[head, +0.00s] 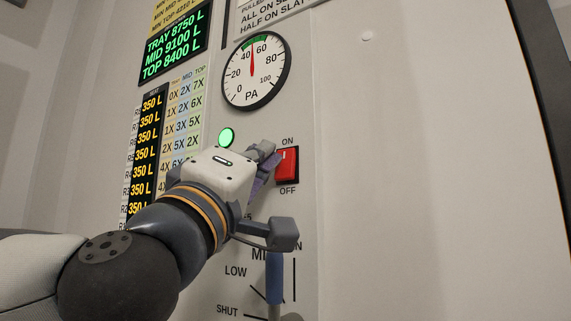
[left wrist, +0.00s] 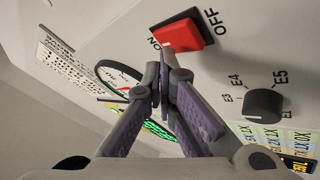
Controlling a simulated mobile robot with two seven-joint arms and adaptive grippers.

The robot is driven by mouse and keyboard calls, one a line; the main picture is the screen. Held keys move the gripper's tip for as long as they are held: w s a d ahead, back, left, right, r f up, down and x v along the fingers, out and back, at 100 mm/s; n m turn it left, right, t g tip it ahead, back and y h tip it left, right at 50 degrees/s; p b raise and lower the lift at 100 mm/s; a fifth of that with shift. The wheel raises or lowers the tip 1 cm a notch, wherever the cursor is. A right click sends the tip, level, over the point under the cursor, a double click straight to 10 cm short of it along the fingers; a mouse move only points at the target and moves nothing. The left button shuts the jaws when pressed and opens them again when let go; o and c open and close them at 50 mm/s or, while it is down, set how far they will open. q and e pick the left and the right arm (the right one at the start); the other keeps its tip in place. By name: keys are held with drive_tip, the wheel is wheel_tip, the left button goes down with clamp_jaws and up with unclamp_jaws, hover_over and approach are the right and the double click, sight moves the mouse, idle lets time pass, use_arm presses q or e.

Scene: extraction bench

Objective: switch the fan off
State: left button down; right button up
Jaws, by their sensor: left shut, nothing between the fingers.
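The fan switch is a red rocker (head: 287,166) on the pale panel, with ON above it and OFF below. It also shows in the left wrist view (left wrist: 183,36), where a pale mark shows near its ON end. I cannot tell for sure which way it is tipped. My left gripper (head: 270,163) is shut and empty, just left of the switch in the head view. In the left wrist view its fingertips (left wrist: 165,80) meet close to the ON side of the switch; whether they touch it is unclear. My right gripper is out of view.
A lit green lamp (head: 226,136) and a round PA gauge (head: 256,72), needle near 50, are above the switch. A blue-handled lever (head: 275,276) is below. A dark knob (left wrist: 264,105) shows in the left wrist view. The panel to the right is bare.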

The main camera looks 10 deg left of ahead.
use_arm(q)
drive_tip(key=shift+w, duration=0.1)
drive_tip(key=shift+w+d, duration=0.15)
drive_tip(key=shift+w, duration=0.1)
drive_tip(key=shift+f, duration=0.1)
drive_tip(key=shift+w, duration=0.3)
idle(1.3)
